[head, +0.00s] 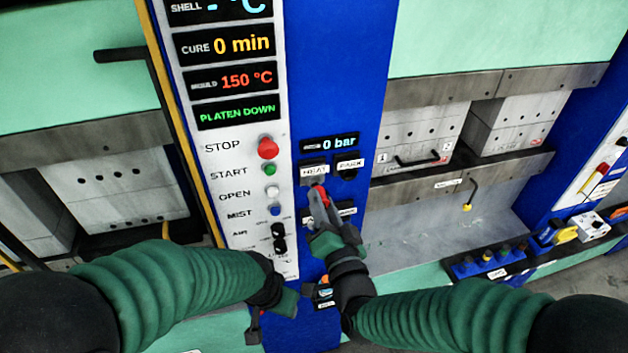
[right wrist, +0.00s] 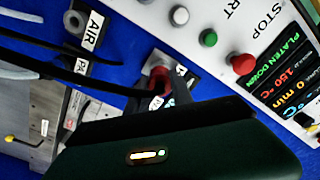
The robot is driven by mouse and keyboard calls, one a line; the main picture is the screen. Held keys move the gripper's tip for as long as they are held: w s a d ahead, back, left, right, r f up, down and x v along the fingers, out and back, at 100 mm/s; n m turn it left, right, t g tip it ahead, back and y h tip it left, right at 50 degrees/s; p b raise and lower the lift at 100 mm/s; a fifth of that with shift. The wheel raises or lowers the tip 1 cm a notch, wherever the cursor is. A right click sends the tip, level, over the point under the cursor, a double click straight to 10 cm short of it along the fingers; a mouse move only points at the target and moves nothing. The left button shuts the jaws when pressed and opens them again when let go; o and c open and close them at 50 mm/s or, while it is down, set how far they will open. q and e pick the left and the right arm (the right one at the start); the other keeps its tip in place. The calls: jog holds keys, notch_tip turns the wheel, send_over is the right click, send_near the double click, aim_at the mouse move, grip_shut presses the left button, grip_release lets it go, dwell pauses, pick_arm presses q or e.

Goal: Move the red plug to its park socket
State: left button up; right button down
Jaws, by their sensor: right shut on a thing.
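The red plug (head: 320,189) is between the finger tips of my right gripper (head: 325,206), just below the HEAT label (head: 314,170) on the blue panel. In the right wrist view the red plug (right wrist: 157,80) shows beyond the dark gripper body, close to the panel. My fingers hide part of it, and I cannot tell whether it is seated in the HEAT socket. The PARK socket (head: 347,174) is a dark opening under the PARK label, to the right of HEAT, with no plug in it. My left gripper (head: 272,311) hangs low at the panel's lower edge, its jaws unclear.
The control strip with a red STOP button (head: 268,148) and a green START button (head: 270,169) is left of the sockets. The press opening at right holds a grey mould block (head: 413,130). A yellow-tipped hook (head: 468,205) hangs there. Dark hoses cross the right wrist view.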

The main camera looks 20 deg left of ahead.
aim_at(327, 203)
jog(key=shift+d, duration=0.15)
jog(key=shift+v, duration=2)
jog(key=shift+w+d+r, duration=0.1)
jog(key=shift+w+d, duration=0.1)
jog(key=shift+d, duration=0.05)
jog(key=w+d, duration=0.2)
jog(key=d, duration=0.5)
jog(key=shift+w+d+m+p, duration=0.3)
jog(key=shift+m, duration=0.1)
